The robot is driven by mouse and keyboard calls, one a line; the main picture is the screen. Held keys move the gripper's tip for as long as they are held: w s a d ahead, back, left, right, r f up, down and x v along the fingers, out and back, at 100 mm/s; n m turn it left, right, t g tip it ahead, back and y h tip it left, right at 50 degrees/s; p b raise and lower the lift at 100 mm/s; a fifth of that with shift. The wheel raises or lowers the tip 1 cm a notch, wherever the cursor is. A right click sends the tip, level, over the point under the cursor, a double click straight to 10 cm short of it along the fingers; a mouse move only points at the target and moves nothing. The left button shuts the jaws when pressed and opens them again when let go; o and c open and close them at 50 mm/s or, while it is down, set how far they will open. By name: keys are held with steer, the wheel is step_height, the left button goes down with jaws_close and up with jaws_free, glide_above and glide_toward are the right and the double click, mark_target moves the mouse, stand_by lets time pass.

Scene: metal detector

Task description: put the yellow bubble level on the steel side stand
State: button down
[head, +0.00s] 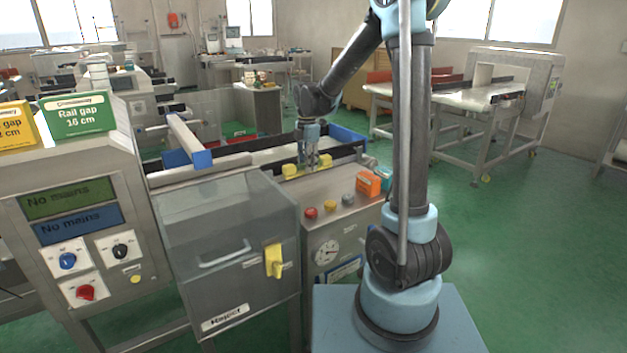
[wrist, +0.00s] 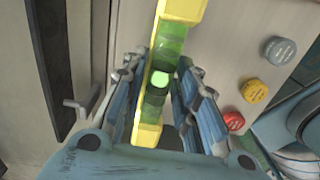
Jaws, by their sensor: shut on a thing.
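The yellow bubble level (head: 290,171) is a long yellow bar at the back edge of a steel cabinet top. In the wrist view the level (wrist: 168,45) shows its green vial and bright bubble. My gripper (head: 308,164) points down and is shut across the level's middle, with one finger on each side; the fingers also show in the wrist view (wrist: 160,95). I cannot tell whether the level touches the surface below. I cannot tell for sure which steel surface is the side stand.
The steel cabinet (head: 335,195) carries red, yellow and grey buttons, an orange box (head: 368,183) and a gauge. A clear-topped reject bin (head: 230,245) stands left of it. A conveyor with dark rails (head: 250,160) runs behind. Green floor is open at right.

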mark_target(308, 185)
steer(key=shift+f, duration=2.65)
steer(key=shift+f, duration=0.1)
steer(key=c, duration=1.2)
jaws_free()
steer(key=shift+c, duration=0.2)
